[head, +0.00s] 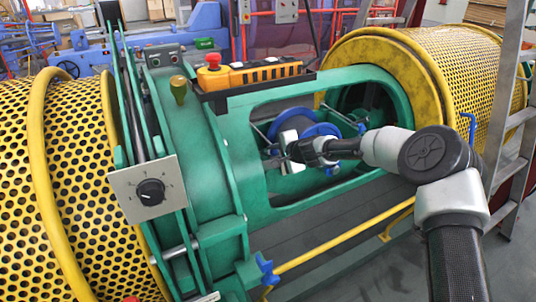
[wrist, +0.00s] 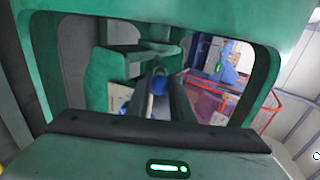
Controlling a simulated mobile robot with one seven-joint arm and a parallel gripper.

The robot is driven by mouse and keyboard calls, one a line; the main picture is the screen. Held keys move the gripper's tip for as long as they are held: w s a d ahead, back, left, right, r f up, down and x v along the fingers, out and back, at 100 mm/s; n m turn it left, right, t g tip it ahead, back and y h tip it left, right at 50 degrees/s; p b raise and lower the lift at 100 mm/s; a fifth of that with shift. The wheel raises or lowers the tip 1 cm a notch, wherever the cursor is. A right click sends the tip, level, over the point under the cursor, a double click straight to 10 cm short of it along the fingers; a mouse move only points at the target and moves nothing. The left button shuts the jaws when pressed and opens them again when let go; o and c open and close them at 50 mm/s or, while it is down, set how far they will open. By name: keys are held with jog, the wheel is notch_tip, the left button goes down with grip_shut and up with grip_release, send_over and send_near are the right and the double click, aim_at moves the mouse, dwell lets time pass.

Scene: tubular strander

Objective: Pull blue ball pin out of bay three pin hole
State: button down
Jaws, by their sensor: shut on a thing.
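My gripper (head: 288,150) reaches through the window of the green cradle frame (head: 262,190), beside the blue-flanged spool (head: 297,117). In the wrist view its two dark fingers (wrist: 160,88) point forward and are closed on a small blue rounded thing (wrist: 158,85), which looks like the head of the blue ball pin. The fingers cover most of it. In the head view the pin and its hole are hidden behind my gripper, so I cannot tell how far the pin sits in the hole.
Green frame edges surround my arm at the window. Yellow perforated drums (head: 60,190) (head: 455,70) stand on both sides. An orange button box (head: 265,73) sits above the window. A yellow rail (head: 340,240) runs below, and a ladder (head: 510,110) stands at right.

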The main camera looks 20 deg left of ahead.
jog(key=shift+b+v, duration=0.7)
jog(key=shift+v, duration=1.1)
jog(key=shift+b+v, duration=0.45)
jog(key=shift+v, duration=1.05)
